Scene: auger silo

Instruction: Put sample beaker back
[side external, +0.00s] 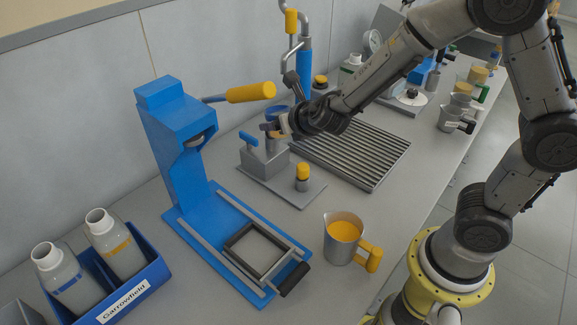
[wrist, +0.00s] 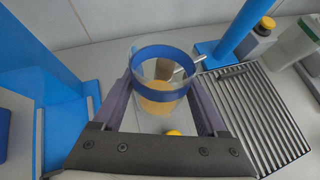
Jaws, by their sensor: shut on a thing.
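The sample beaker (wrist: 160,80) is a clear cup with a broad blue band at its rim, seen from above in the wrist view. Something yellow-orange shows inside or through its lower part. My gripper (wrist: 162,100) is shut on the beaker, one finger on either side. In the side view my gripper (side external: 276,127) is above the grey block (side external: 264,160) with a blue handle. The beaker is small and partly hidden by my gripper there. I cannot tell how far its bottom is above the block or whether it touches anything.
A blue press (side external: 180,150) with a yellow-ended lever stands left of my gripper. A ribbed drain grate (side external: 352,152) lies to the right. A yellow-capped post (side external: 303,178) stands near the block. A metal jug (side external: 342,240) with a yellow handle and a blue bottle crate (side external: 125,300) are in front.

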